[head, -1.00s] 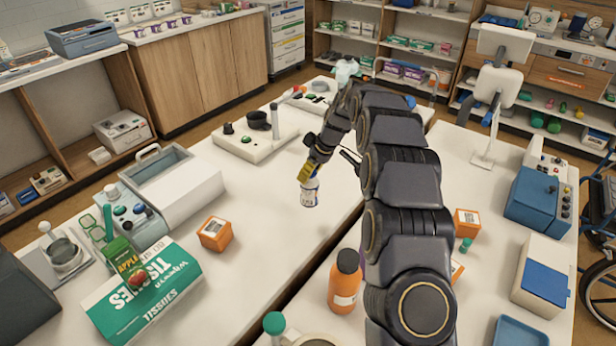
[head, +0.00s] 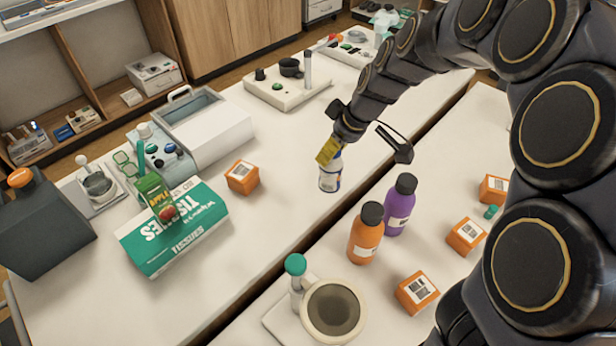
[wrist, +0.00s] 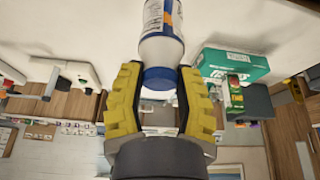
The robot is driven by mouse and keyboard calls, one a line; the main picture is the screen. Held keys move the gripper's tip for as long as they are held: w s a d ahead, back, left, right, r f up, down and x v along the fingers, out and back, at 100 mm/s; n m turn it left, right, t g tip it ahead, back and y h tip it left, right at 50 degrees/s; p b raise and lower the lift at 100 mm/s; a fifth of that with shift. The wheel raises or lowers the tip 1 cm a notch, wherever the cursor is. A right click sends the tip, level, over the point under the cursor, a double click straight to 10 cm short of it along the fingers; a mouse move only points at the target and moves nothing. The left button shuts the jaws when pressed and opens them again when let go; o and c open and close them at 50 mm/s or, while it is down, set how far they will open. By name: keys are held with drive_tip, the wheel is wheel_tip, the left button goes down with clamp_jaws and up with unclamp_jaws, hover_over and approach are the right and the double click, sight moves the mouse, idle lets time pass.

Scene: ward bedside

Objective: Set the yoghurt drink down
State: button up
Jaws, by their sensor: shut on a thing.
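The yoghurt drink (head: 330,176) is a small white bottle with a blue and orange label, held near the middle of the white table (head: 270,205). My gripper (head: 327,150) holds it from above by its top, with its yellow fingers around it. In the wrist view my gripper (wrist: 165,98) has one finger on each side of the blue cap (wrist: 159,78), and the white body (wrist: 160,45) extends away from the fingers. The bottle looks roughly upright, at or just above the tabletop; I cannot tell whether its base touches.
An orange box (head: 242,177) and a green tissue box (head: 175,235) stand left. Across the gap, an orange bottle (head: 365,238) and a purple bottle (head: 399,208) stand nearby. A white device (head: 288,98) stands behind. The tabletop around the yoghurt drink is clear.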

drive_tip(key=s+a, duration=0.3)
drive_tip(key=s, duration=0.1)
drive_tip(key=w+a+f, duration=0.3)
drive_tip(key=w+f, duration=0.9)
drive_tip(key=f, duration=0.1)
drive_tip(key=shift+w+a+n, duration=0.2)
drive_tip(key=shift+w+n, duration=0.2)
drive_tip(key=o, duration=1)
drive_tip(key=shift+f, duration=0.1)
